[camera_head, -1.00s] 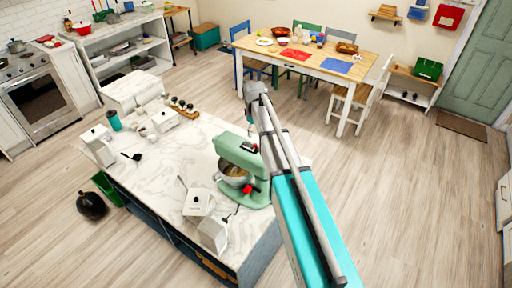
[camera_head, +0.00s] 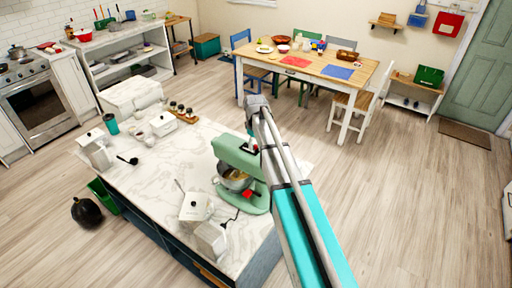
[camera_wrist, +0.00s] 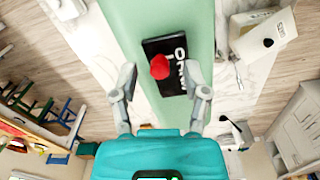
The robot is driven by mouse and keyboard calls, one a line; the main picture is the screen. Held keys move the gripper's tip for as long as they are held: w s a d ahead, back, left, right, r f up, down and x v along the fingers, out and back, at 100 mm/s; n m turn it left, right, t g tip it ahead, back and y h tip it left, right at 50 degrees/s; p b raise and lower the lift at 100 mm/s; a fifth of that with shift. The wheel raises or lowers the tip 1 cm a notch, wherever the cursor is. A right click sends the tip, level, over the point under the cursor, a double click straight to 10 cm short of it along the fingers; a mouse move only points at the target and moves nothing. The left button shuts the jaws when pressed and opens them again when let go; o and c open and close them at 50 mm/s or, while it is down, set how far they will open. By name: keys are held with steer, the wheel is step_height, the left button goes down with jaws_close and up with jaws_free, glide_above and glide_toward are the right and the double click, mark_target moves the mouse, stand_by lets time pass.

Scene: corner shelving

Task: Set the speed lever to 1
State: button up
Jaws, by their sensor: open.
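The pale green stand mixer (camera_head: 238,160) stands on the marble-topped island with a metal bowl (camera_head: 233,178) under its head. A red knob (camera_head: 247,194) shows low on its side. In the wrist view, a red lever knob (camera_wrist: 160,66) sits on a black plate (camera_wrist: 165,48) with white letters, partly readable as "ON". My gripper (camera_wrist: 159,72) is open and empty, one finger on each side of the knob in this view; I cannot tell the depth between them. In the head view my gripper (camera_head: 252,140) is at the mixer's upper right. The lever's setting cannot be read.
White canisters (camera_head: 195,207) and a dark cord lie near the mixer on the island (camera_head: 150,185). More white containers and a teal cup (camera_head: 110,124) stand at its far left. The dining table (camera_head: 310,65) is behind. Floor right of the island is clear.

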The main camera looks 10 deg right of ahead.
steer(key=shift+f, duration=0.1)
stand_by(0.3)
jaws_close()
steer(key=shift+a, duration=0.1)
